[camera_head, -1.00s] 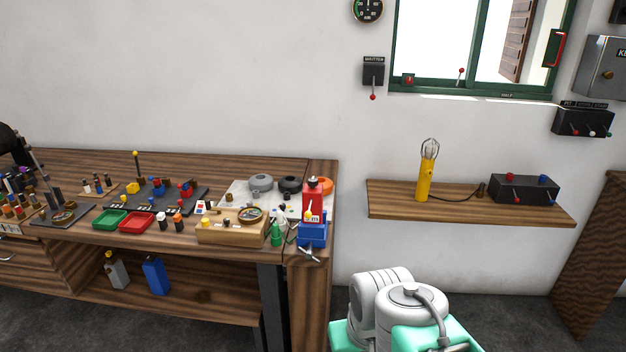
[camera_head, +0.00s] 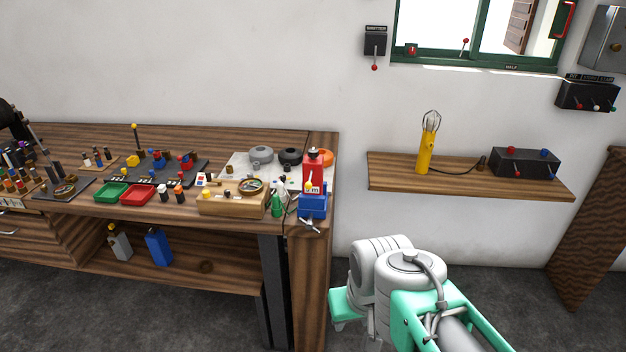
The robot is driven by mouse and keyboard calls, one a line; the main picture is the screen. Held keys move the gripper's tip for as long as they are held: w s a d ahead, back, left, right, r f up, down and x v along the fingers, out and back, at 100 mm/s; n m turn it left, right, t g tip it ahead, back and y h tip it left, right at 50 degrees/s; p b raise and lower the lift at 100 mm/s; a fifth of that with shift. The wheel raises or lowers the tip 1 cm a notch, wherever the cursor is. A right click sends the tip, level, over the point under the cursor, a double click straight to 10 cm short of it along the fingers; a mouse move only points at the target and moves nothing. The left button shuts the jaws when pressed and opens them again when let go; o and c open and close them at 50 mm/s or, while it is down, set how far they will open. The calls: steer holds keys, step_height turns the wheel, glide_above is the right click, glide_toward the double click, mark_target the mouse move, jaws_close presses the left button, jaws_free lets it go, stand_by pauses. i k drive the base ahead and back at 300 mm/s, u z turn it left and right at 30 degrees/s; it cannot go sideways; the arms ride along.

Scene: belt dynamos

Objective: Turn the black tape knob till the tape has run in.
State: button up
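A small round black item (camera_head: 290,157) sits on a pale sheet at the back right of the workbench, between a round grey item (camera_head: 261,155) and an orange one (camera_head: 320,158). It may be the black tape case. It is too small to make out a knob or any tape run out of it. The red can in front partly covers the orange item. My arm's white and teal links show at the bottom right, in front of the wall and right of the bench. My gripper is out of view.
On the bench (camera_head: 230,138) stand a red can (camera_head: 313,172), a blue vise (camera_head: 312,205), a green bottle (camera_head: 277,205), and green (camera_head: 110,193) and red (camera_head: 138,194) trays. A wall shelf (camera_head: 460,183) holds a yellow lamp (camera_head: 425,150) and black box (camera_head: 525,162).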

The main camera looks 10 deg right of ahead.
mark_target(313, 154)
steer(key=u, duration=2.8)
steer(key=k, duration=0.85)
steer(key=z, duration=1.2)
steer(key=i, duration=0.5)
steer(key=u, duration=0.05)
